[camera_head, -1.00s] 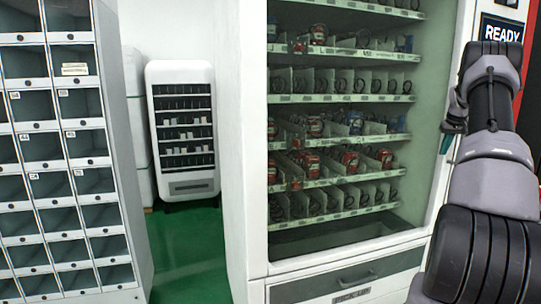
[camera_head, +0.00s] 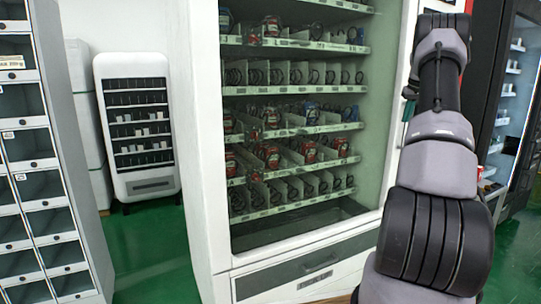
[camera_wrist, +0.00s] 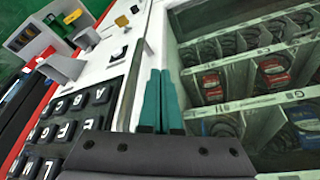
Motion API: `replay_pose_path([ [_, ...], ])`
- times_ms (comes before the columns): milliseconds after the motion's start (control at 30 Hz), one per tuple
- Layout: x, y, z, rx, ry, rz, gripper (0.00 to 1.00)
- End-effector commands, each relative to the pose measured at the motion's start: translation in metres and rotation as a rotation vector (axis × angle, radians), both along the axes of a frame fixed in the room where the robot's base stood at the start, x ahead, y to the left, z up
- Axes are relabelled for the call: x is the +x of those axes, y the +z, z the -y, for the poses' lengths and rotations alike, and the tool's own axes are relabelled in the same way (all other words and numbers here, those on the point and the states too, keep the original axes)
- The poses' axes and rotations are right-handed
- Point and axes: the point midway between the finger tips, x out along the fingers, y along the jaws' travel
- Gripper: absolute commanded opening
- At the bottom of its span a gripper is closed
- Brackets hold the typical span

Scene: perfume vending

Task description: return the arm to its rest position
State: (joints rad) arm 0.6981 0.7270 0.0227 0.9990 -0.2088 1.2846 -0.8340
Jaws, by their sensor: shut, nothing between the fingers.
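My gripper (camera_wrist: 160,100) shows in the wrist view as two teal fingers side by side, shut with nothing between them. It is in front of the vending machine, between a black keypad (camera_wrist: 72,128) on the left and the glass window with spiral racks on the right. In the head view my arm rises along the right side, in front of the right edge of the vending machine (camera_head: 300,268). There the gripper is mostly hidden behind the arm; a small teal part (camera_head: 408,108) shows at its left.
The vending machine holds red and blue items on several shelves. A grey locker cabinet (camera_head: 82,170) stands at the left. A smaller white vending machine (camera_head: 138,70) is at the back. A dark display case (camera_head: 515,100) stands at the right. Green floor (camera_head: 150,255) is free between the cabinets.

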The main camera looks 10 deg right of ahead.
Motion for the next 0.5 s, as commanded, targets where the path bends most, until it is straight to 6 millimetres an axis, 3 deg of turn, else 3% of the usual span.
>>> replay_pose_path([
  [67,0.001,0.01,-0.013,0.0,0.004,0.007,0.0],
  [167,0.001,0.035,-0.048,0.004,0.006,0.023,0.0],
  [367,-0.022,0.096,-0.16,0.028,0.003,0.07,0.0],
  [500,-0.056,0.127,-0.238,0.054,-0.002,0.106,0.0],
])
